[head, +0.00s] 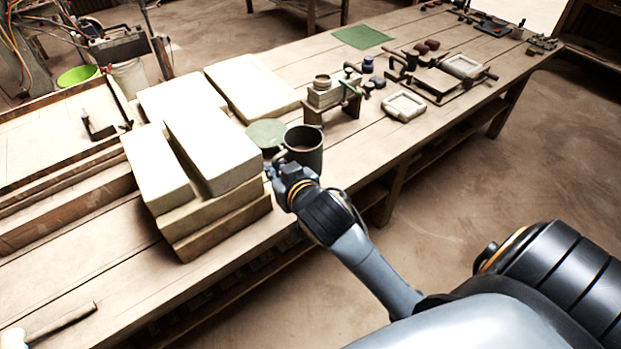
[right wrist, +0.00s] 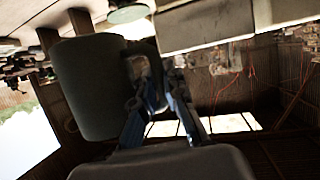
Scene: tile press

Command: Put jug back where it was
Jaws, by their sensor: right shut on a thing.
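The jug (head: 303,148) is a dark grey-green cylinder, upright with its open rim up, by the front edge of the bench. My right gripper (head: 278,172) is at its lower left side in the head view. In the right wrist view, the jug (right wrist: 88,88) looks large beside the fingers (right wrist: 150,75), which are shut on what looks like its handle. A round green disc (head: 264,132) lies on the bench just behind and left of the jug, partly hidden by it; it also shows in the right wrist view (right wrist: 128,13). My left gripper is out of view.
Stacked pale slabs (head: 210,148) stand close to the left of my gripper. A small press (head: 332,95) stands behind the jug. A pale tile frame (head: 404,106) lies to the right. A green mat (head: 362,37) lies farther back. Bare planks show right of the jug.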

